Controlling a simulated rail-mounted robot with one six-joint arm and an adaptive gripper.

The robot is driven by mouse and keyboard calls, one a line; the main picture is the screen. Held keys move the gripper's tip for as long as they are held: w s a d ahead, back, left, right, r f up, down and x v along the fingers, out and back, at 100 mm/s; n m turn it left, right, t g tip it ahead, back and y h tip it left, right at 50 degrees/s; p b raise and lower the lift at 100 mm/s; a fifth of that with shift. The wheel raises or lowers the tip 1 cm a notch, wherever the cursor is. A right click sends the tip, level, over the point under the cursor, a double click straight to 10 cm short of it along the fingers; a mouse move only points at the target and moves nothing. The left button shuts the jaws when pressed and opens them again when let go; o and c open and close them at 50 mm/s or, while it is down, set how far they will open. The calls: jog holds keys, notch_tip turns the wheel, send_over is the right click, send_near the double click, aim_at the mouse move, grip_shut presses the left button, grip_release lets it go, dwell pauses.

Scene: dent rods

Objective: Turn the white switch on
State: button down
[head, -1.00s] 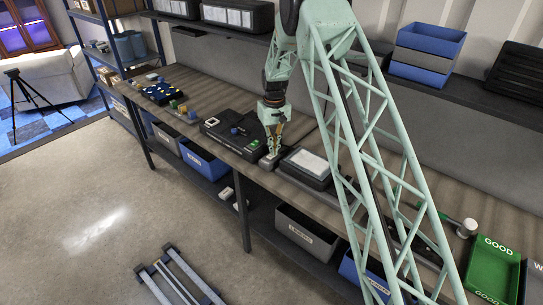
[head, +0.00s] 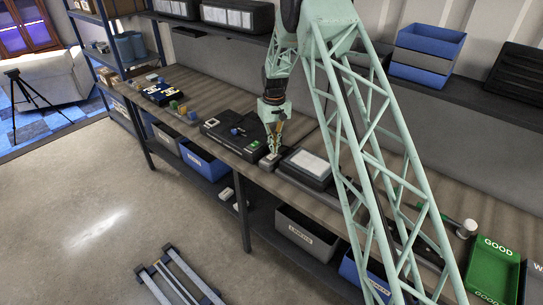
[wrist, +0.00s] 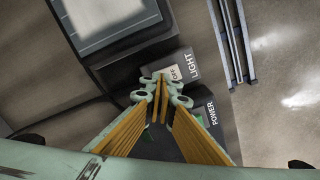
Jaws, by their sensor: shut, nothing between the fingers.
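The white switch (wrist: 174,73) sits on a small grey box marked LIGHT (wrist: 188,66) in the wrist view. My gripper (wrist: 160,77) is shut and empty. Its fingertips are right at the switch and cover part of it; I cannot tell if they touch it. The switch's position is not clear. In the head view my gripper (head: 273,151) points down just over the small grey box (head: 268,162) on the workbench; the switch is too small to make out there.
A green switch (wrist: 199,119) marked POWER is beside the fingers, partly hidden. A black case with a pale panel (head: 309,163) stands close on the right, and a black box (head: 226,134) on the left. The bench's front edge is near.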

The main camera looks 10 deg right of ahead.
jog(key=shift+r+p, duration=0.55)
jog(key=shift+r, duration=2.05)
